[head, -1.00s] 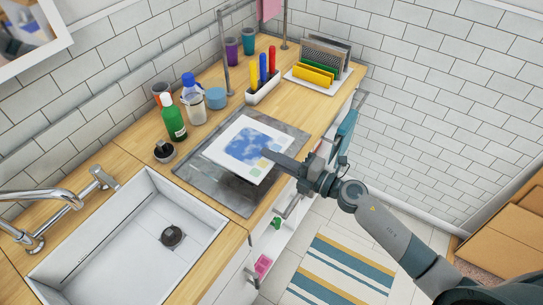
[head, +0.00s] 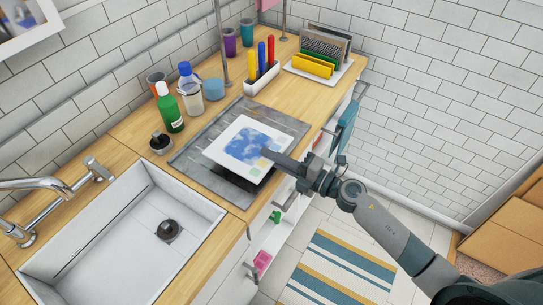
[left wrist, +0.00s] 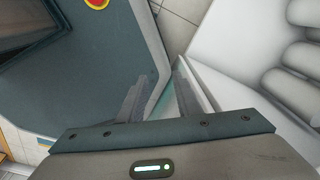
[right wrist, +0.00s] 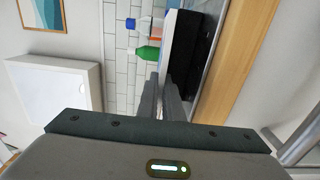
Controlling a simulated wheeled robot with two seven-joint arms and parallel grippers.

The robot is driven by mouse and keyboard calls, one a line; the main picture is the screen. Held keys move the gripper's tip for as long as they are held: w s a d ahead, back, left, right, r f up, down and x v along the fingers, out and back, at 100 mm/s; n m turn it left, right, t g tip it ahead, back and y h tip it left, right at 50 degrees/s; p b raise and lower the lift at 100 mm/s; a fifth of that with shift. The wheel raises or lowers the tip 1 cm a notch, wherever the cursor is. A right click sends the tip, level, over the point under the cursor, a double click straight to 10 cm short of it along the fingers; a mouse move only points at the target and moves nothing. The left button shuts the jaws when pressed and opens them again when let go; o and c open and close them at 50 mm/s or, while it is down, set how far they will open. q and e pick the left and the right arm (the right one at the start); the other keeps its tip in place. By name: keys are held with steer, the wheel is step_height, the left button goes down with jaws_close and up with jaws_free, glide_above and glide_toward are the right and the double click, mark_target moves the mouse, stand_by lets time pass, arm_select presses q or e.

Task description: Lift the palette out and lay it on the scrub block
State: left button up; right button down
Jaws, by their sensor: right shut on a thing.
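The palette (head: 246,145) is a white square sheet with a blue cloud-like patch and small colour swatches. In the right wrist view the fingers (right wrist: 163,102) are close together, with the palette's white edge and a black area beyond. I cannot tell which thing is the scrub block. My left gripper (left wrist: 160,92) shows only in the left wrist view, open, with its fingers apart.
A sink (head: 118,240) with a tap lies at the left. A green bottle (head: 169,110) and other containers stand behind the slab. A white marker holder (head: 262,80) and a rack of sheets (head: 318,65) stand at the back right. Shelves are below the counter's front.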

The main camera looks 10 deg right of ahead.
steer(key=shift+f, duration=0.3)
stand_by(0.5)
steer(key=c, duration=1.8)
jaws_free()
steer(key=shift+c, duration=0.2)
steer(key=b+v, duration=0.1)
steer(key=v, duration=0.7)
steer(key=shift+b, duration=0.4)
stand_by(2.3)
steer(key=shift+r, duration=0.1)
steer(key=shift+r+p, duration=2.45)
steer(key=shift+p, duration=0.1)
